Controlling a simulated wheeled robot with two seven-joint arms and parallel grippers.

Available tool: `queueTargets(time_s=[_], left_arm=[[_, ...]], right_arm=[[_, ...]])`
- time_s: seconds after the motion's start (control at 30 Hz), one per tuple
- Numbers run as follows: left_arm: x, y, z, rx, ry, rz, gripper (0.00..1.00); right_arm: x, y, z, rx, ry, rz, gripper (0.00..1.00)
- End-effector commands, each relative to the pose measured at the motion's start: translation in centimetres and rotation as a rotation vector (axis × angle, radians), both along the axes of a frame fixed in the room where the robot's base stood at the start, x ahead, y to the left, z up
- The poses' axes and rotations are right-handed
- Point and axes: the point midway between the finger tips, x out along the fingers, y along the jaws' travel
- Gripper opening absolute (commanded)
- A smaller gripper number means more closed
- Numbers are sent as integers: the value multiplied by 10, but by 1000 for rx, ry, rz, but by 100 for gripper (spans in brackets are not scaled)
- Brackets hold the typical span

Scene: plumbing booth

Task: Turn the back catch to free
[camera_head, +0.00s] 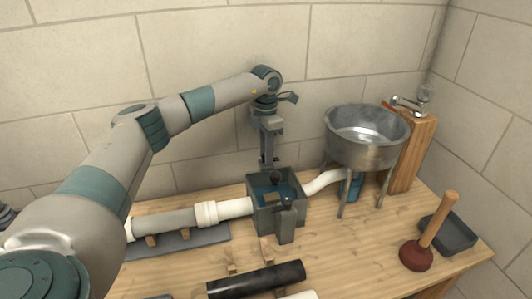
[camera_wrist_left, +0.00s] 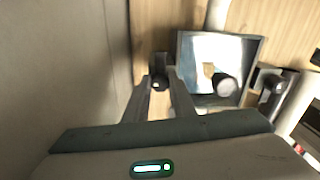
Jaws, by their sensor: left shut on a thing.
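A grey open-topped box (camera_head: 262,212) stands on the bench in the pipe line, with blue and a dark round part inside. In the left wrist view the box (camera_wrist_left: 183,72) is right of my fingers. My left gripper (camera_head: 268,163) reaches down from above at the box's back side. In the left wrist view my left gripper (camera_wrist_left: 160,88) has its two fingers shut on the dark back catch (camera_wrist_left: 160,72), which is partly hidden between them. A dark front catch (camera_head: 287,203) stands on the box's front side, apart from my gripper. My right gripper is not in view.
A white pipe (camera_head: 235,208) enters the box from the left and another pipe (camera_head: 322,182) leads right under a metal basin (camera_head: 366,137) on legs. A black tube (camera_head: 257,279) lies in front. A plunger (camera_head: 417,254) and dark tray (camera_head: 448,234) are at right.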

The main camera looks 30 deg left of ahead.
Motion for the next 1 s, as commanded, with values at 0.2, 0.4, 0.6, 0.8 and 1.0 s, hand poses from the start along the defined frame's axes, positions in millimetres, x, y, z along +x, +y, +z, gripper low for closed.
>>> queueTargets(time_s=[0.2, 0.4, 0.6, 0.8, 1.0], left_arm=[[1, 0, 2, 0, -4, 2, 1], [1, 0, 1, -1, -3, 1, 42], [0, 0, 1, 0, -2, 0, 42], [1, 0, 5, -1, -2, 0, 42], [1, 0, 24, -1, -4, 0, 42]], right_arm=[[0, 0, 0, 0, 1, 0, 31], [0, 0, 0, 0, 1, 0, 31], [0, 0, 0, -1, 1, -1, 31], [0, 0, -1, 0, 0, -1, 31], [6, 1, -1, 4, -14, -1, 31]])
